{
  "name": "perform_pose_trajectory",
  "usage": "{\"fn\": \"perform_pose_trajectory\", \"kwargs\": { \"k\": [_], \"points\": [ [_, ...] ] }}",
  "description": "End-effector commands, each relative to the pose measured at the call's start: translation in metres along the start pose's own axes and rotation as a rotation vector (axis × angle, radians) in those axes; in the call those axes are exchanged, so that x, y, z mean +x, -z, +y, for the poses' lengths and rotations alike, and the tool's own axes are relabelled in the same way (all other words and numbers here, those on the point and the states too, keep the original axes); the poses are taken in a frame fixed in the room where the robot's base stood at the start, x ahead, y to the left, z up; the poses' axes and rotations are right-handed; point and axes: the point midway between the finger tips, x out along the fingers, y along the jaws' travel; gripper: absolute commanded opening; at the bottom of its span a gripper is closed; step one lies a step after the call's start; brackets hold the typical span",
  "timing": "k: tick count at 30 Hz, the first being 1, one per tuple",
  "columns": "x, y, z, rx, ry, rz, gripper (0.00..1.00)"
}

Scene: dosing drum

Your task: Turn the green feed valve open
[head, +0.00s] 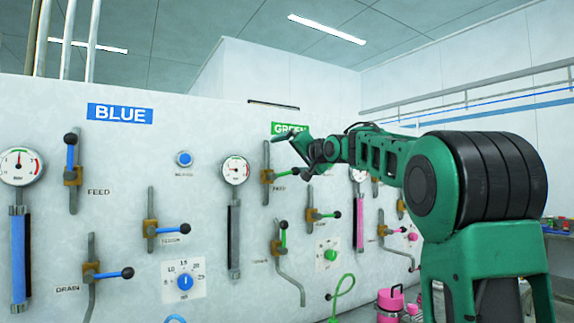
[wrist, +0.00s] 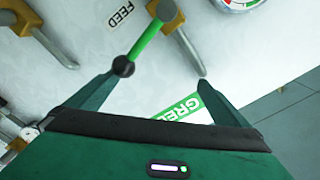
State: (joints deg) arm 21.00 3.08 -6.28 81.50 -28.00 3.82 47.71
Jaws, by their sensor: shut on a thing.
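The green feed valve has a brass body (head: 267,177) on a grey pipe under the GREEN sign (head: 290,128). Its green lever (head: 284,174) sticks out to the right, across the pipe, with a black ball at the end. My gripper (head: 306,155) is at that lever's outer end. In the wrist view the lever (wrist: 146,41) runs from the brass body down to the black ball (wrist: 123,66), which is against the left finger of my gripper (wrist: 158,78).
Other green levers (head: 325,215) and a green dial (head: 327,254) are below. The blue panel (head: 120,113) with its own levers is on the left. A round gauge (head: 236,170) is left of the feed valve. A pink bottle (head: 390,303) stands low at the right.

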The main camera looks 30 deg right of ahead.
Motion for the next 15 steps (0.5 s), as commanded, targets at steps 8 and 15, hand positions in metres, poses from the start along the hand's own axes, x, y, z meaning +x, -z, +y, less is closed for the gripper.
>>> {"fn": "perform_pose_trajectory", "kwargs": {
  "k": [8,15],
  "points": [
    [0.001,-0.018,-0.031,0.006,0.028,-0.030,0.88],
    [0.001,-0.017,-0.033,0.005,0.021,-0.025,0.88]
  ]
}}
